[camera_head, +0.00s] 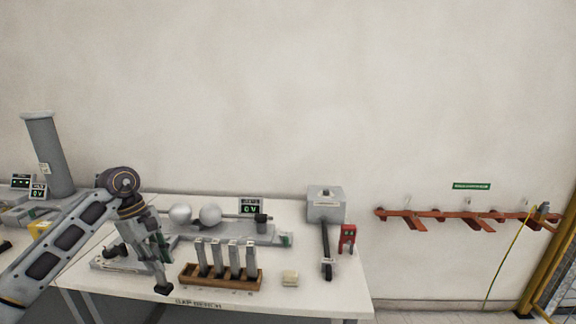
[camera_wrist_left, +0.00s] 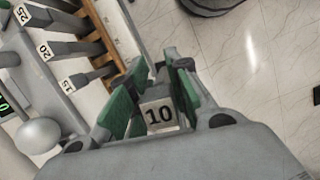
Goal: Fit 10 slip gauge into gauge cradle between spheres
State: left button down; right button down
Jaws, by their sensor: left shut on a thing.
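My left gripper (camera_head: 161,278) points down left of the wooden rack, above the bench front. In the left wrist view its green-padded fingers (camera_wrist_left: 150,105) are shut on the 10 slip gauge (camera_wrist_left: 159,114), whose white end reads 10. The rack (camera_head: 220,282) holds several upright grey gauges (camera_head: 218,258); labels 15, 20 and 25 (camera_wrist_left: 47,50) show in the left wrist view. Two pale spheres (camera_head: 210,214) stand close together on a grey base (camera_head: 265,239) behind the rack. One sphere (camera_wrist_left: 39,136) shows in the left wrist view. The cradle between them is not clear. My right gripper is out of view.
A small display (camera_head: 251,206) stands behind the base. A grey box with a dark arm (camera_head: 325,207) is at the bench's right, beside a red item (camera_head: 347,236). A pale block (camera_head: 290,278) lies right of the rack. The bench's front right (camera_head: 330,297) is clear.

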aim_at(169, 288)
pick_arm(q)
notch_tip(169, 288, down, 2)
jog(key=m, duration=0.4)
jog(key=shift+d+g+y, duration=0.1)
jog(key=shift+g+y, duration=0.3)
jog(key=f+m, duration=0.2)
jog(key=d+f+m+g, duration=0.1)
jog(key=m, duration=0.1)
jog(key=shift+s+f+y, duration=0.1)
jog(key=shift+s+y, duration=0.15)
jog(key=shift+y, duration=0.05)
jog(key=s+d+f+m+y, duration=0.1)
jog(key=s+d+f+m, duration=0.1)
jog(key=d+f, duration=0.3)
jog(key=s+d+f+m, duration=0.3)
jog(key=d+f+m, duration=0.2)
jog(key=f, duration=0.5)
jog(key=shift+s+d+f+g+y, duration=0.3)
jog(key=shift+s+d+f+y, duration=0.1)
jog(key=shift+d, duration=0.15)
